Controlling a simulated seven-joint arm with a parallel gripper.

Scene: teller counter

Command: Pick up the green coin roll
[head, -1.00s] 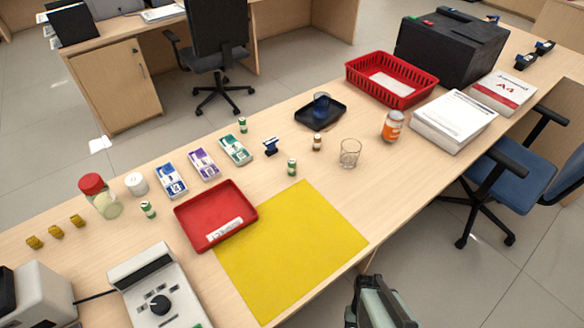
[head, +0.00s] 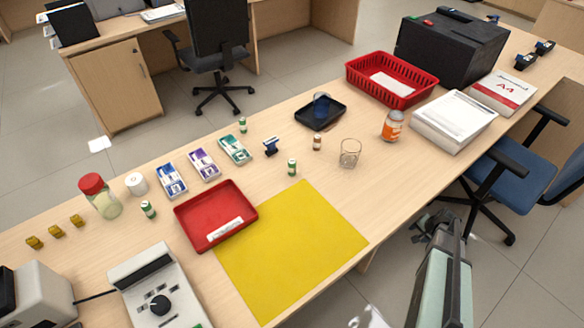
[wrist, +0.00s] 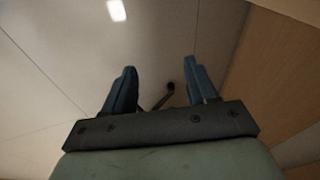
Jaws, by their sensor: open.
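Three small green-and-white rolls stand on the counter in the head view. One green coin roll (head: 292,167) is just above the yellow mat, another green roll (head: 243,125) is farther back, and a third green roll (head: 148,210) is left of the red tray. I cannot tell which one is meant. My gripper (head: 426,226) is off the counter's front edge at the right, well away from all three. In the wrist view my gripper (wrist: 160,82) is open and empty, with floor between its fingers.
A yellow mat (head: 295,245) and red tray (head: 190,224) lie in front. A brown-wrapped roll (head: 317,142), blue stamp (head: 270,146), glass (head: 350,153) and orange jar (head: 392,126) stand near the middle. Banknote bundles (head: 204,163) lie left. A blue chair (head: 515,178) is right of my arm.

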